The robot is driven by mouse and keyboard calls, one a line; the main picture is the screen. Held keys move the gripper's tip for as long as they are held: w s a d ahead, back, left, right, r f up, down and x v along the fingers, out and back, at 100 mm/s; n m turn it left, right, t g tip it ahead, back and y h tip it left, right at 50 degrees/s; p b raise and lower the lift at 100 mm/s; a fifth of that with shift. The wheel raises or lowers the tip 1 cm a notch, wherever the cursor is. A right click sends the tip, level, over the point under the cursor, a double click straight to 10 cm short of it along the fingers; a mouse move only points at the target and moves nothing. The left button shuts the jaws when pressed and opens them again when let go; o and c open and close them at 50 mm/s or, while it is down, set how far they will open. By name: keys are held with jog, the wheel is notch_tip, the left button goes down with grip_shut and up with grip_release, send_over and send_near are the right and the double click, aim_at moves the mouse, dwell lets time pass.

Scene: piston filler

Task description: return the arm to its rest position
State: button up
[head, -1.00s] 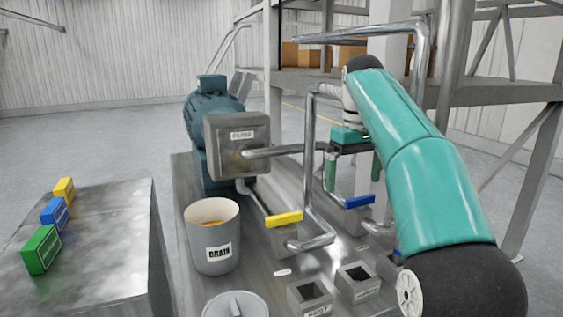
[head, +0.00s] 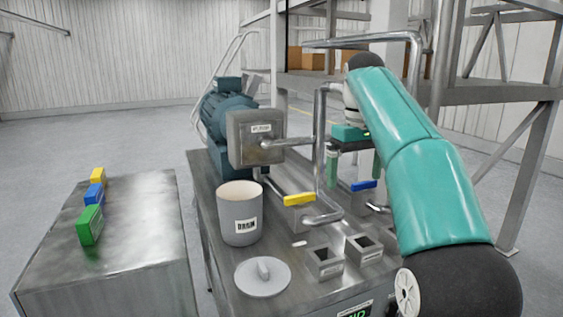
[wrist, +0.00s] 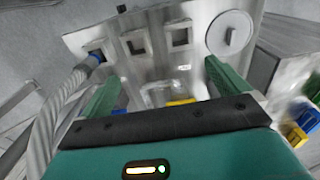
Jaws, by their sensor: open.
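My arm, teal with black joints, reaches up and forward on the right of the head view. My gripper (head: 354,172) is at its far end, pointing down over the piston filler bench, with its two green fingers apart. In the wrist view my gripper (wrist: 167,82) is also open, with nothing held between the fingers. Below it are pipework and a yellow handle (wrist: 181,102). In the head view, a blue-handled valve (head: 363,186) is near the fingers; I cannot tell whether they touch it.
A grey drain pot (head: 240,222) and a round lid (head: 262,278) are on the bench. Square sockets (head: 324,262) stand beside them. A pump box (head: 255,137) and pipes rise behind. Yellow, blue and green blocks (head: 90,225) sit on a left cabinet. Metal racking (head: 480,92) stands behind my arm.

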jog(key=s+f+m+t, duration=0.25)
jog(key=s+f, duration=0.25)
jog(key=s, duration=0.9)
jog(key=s+f+m+t, duration=0.2)
jog(key=s+f+t, duration=0.1)
jog(key=s+f, duration=1.1)
notch_tip(320, 180, down, 2)
jog(key=shift+s+a+f, duration=0.1)
jog(key=shift+s+a, duration=0.1)
